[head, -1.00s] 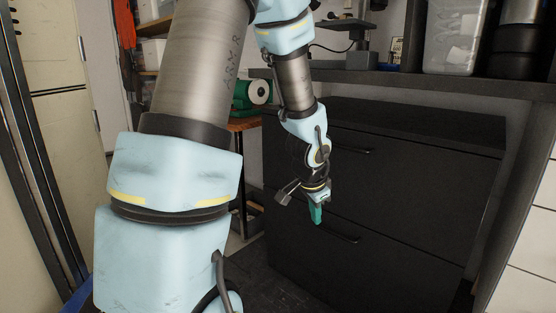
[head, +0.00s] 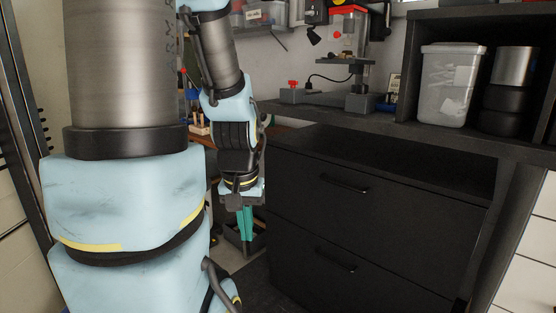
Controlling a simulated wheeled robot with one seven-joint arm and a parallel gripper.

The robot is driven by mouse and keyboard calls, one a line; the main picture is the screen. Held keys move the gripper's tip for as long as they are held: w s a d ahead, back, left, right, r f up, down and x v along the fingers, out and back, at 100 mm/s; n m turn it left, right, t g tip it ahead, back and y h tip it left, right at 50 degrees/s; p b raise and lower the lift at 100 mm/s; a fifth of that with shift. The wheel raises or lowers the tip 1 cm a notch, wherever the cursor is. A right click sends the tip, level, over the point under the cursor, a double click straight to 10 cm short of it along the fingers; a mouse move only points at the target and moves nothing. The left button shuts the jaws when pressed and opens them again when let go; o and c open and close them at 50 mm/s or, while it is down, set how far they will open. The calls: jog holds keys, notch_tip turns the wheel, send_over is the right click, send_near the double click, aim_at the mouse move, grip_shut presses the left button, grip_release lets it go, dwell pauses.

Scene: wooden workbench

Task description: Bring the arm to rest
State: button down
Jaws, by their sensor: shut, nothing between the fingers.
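My gripper (head: 246,228) shows in the head view left of centre, at the end of my pale blue and grey arm. Its green fingers point down and are together, with nothing between them. It hangs in front of the left edge of a black drawer cabinet (head: 375,220), apart from it as far as I can tell. My upper arm fills the left of the view and hides what lies behind it.
A dark shelf above the cabinet holds a clear plastic bin (head: 447,85) and a dark and silver canister (head: 513,85). A grey drill stand (head: 350,70) stands on the bench behind.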

notch_tip(320, 180, up, 17)
jog(key=p, duration=1.4)
jog(key=shift+r+p, duration=0.15)
jog(key=shift+p, duration=0.2)
